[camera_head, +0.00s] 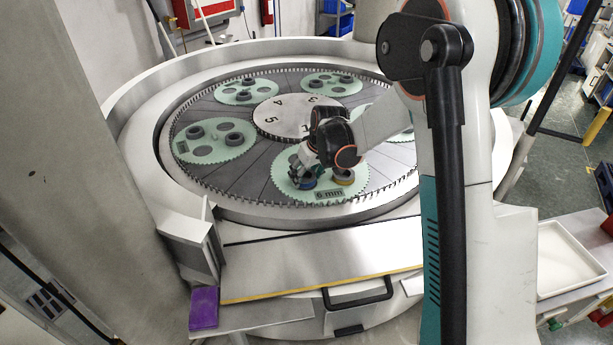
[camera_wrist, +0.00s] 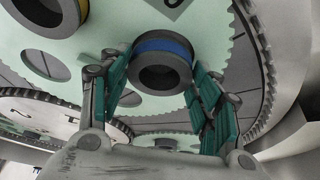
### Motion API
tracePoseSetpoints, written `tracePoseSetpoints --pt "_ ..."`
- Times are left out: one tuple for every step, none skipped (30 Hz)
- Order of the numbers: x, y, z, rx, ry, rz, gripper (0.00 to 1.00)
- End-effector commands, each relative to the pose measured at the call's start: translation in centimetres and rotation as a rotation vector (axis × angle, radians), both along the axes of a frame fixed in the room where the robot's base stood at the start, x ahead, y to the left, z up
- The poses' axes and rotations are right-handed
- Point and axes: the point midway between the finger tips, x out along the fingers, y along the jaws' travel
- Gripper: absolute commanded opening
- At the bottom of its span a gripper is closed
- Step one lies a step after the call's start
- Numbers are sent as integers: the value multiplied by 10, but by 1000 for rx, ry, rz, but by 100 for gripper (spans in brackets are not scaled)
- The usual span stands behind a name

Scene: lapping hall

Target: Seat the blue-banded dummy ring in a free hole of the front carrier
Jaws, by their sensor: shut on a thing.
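The blue-banded dummy ring (camera_wrist: 162,47) is dark grey with a blue stripe, between the teal pads of my gripper (camera_wrist: 157,68). My gripper (camera_head: 312,172) is shut on it, over the front carrier (camera_head: 289,160), a mint-green toothed disc marked "6 mm". The ring's blue band (camera_head: 308,183) shows low at the carrier's left-front part. I cannot tell whether the ring touches the carrier or is in a hole. In the wrist view, holes show in the front carrier (camera_wrist: 110,25) left of the ring. A yellow-banded ring (camera_head: 343,177) sits on the carrier's right part.
Other carriers with grey rings lie at the left (camera_head: 213,141) and back (camera_head: 246,91). A numbered centre plate (camera_head: 285,115) is behind my gripper. A toothed rim surrounds the machine. A purple block (camera_head: 204,308) and an empty white tray (camera_head: 567,258) stand in front.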

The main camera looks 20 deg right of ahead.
Motion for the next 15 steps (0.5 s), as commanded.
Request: tracePoseSetpoints --pt "0 0 -6 0 -1 0 12" --pt "0 0 -8 0 -1 0 5" --pt "0 0 -9 0 0 0 5" --pt "0 0 -9 0 0 0 5" --pt "0 0 -9 0 0 0 5" --pt "0 0 -9 0 1 0 5" --pt "0 0 -9 0 1 0 5" --pt "0 0 -9 0 1 0 5" --pt "-1 0 -9 -1 2 0 66" --pt "-1 0 -9 -1 2 0 73" --pt "0 0 -9 -1 2 0 77" --pt "0 0 -9 0 1 0 77" --pt "0 0 -9 0 1 0 77" --pt "0 0 -9 0 1 0 77" --pt "0 0 -9 0 1 0 77"
